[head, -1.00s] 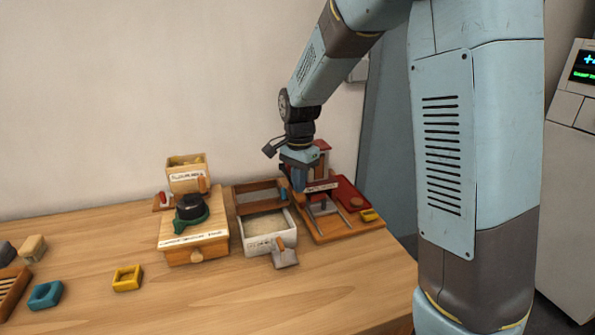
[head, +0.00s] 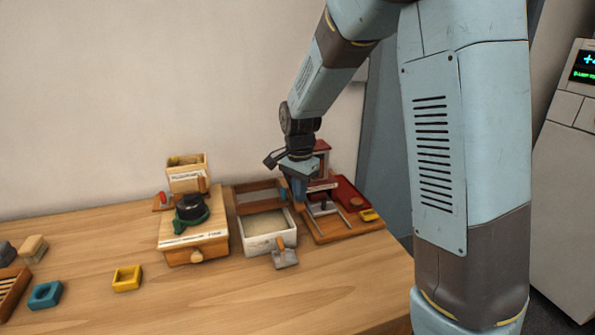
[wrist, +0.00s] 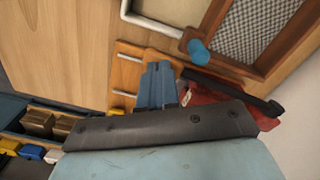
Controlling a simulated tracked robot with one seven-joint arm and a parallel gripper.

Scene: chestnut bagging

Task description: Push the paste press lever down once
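The paste press (head: 322,160) is a dark red upright on a wooden base (head: 345,236) at the right end of the table. My gripper (head: 299,197) hangs fingers-down at the press's left front side and hides part of it. In the wrist view, its blue fingers (wrist: 157,86) lie side by side with no clear gap and nothing visible between them. A dark bar with a black end (wrist: 240,96), probably the press lever, crosses the red body beside the fingers. I cannot tell whether they touch.
A white-walled bin (head: 262,244) with a scoop (head: 285,257) stands left of the press. Further left is a wooden drawer box (head: 195,248) with a green and black tool (head: 192,210) on top. A red tray (head: 350,196) is on the right.

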